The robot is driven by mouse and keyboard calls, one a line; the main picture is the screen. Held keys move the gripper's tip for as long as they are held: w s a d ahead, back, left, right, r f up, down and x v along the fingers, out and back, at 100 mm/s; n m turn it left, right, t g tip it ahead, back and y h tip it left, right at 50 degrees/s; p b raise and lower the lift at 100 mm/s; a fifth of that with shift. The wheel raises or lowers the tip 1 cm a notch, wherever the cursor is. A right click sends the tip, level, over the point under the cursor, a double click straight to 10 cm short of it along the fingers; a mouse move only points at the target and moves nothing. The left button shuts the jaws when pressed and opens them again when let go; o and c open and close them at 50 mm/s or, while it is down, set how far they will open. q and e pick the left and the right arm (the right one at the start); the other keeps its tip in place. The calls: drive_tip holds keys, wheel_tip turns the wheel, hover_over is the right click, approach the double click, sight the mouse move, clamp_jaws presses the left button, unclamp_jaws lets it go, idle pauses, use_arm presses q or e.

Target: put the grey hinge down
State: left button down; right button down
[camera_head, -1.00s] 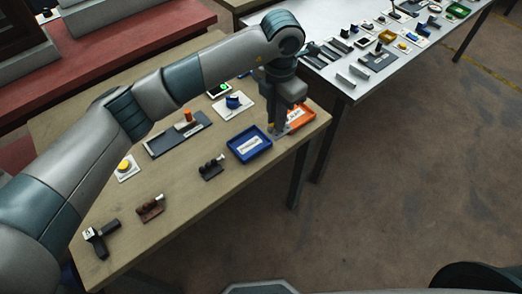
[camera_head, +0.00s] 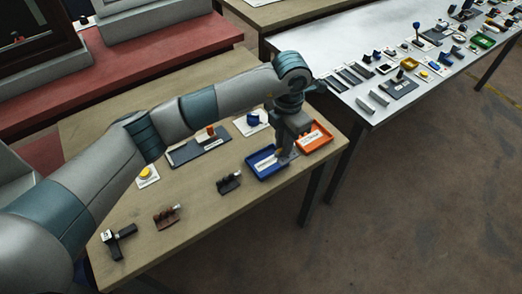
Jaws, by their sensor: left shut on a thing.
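My left gripper (camera_head: 284,157) points down at the right side of the blue tray (camera_head: 252,171) on the wooden table. Its jaws are shut on the grey hinge, which is too small and too covered by the fingers to make out clearly. A white label lies in the blue tray. I cannot tell whether the hinge touches the tray or hangs just above it. My right gripper is out of view.
An orange tray (camera_head: 326,140) stands close right of the blue one. A dark clamp-like piece (camera_head: 229,183), a brown piece (camera_head: 167,217), a black tool (camera_head: 118,242) and a yellow button (camera_head: 147,174) lie leftward.

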use_arm(q)
drive_tip(key=a+f, duration=0.1)
drive_tip(key=a, duration=0.1)
drive_tip(key=w+a+f+p, duration=0.2)
drive_tip(key=a, duration=0.1)
drive_tip(key=shift+a+f, duration=0.15)
drive_tip(key=shift+a, duration=0.15)
drive_tip(key=shift+w+a+f, duration=0.25)
drive_tip(key=shift+a+f, duration=0.15)
wheel_tip(320, 180, down, 3)
drive_tip(key=shift+f+p, duration=0.1)
drive_tip(key=shift+p, duration=1.15)
drive_tip(key=shift+f, duration=0.4)
drive_tip(key=shift+f, duration=0.1)
